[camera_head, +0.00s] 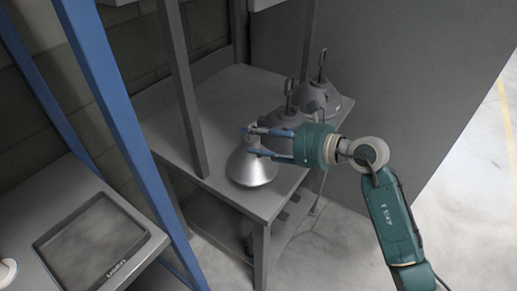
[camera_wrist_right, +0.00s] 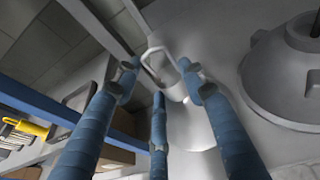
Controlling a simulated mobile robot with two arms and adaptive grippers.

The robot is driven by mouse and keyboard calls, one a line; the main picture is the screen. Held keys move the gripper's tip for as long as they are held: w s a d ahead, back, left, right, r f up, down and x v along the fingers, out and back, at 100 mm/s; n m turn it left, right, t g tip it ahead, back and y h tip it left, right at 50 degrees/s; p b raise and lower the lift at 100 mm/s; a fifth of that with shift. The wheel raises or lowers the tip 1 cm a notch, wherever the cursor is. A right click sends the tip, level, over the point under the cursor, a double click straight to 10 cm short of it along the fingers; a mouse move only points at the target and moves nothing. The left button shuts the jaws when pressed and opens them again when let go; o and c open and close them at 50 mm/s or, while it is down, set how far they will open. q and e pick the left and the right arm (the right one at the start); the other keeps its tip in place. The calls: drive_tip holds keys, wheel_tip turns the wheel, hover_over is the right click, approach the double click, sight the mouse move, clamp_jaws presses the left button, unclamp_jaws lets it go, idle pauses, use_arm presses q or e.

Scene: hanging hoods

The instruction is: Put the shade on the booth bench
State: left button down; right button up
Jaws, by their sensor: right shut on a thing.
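The silvery bell-shaped shade (camera_head: 252,168) is upright at the front edge of the grey booth bench (camera_head: 215,98). I cannot tell whether its rim touches the bench top. My right gripper (camera_head: 252,142) reaches in from the right, its blue fingers shut around the narrow top of the shade. In the right wrist view the pale shade (camera_wrist_right: 190,125) shows between the fingers of the right gripper (camera_wrist_right: 162,85), with a light loop at its top. The fingers hide part of it. My left gripper is not in view.
Two darker grey shades with upright hooks, one nearer (camera_head: 283,124) and one farther (camera_head: 327,98), stand behind on the bench. Grey posts (camera_head: 183,90) and a blue post (camera_head: 112,100) rise at the left. A recessed tray (camera_head: 92,240) lies at lower left.

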drive_tip(key=shift+f, duration=2.3)
drive_tip(key=o, duration=1.2)
drive_tip(key=shift+f, duration=0.1)
drive_tip(key=shift+o, duration=0.2)
drive_tip(key=shift+r, duration=0.2)
drive_tip(key=b+v, duration=0.3)
drive_tip(key=v, duration=0.9)
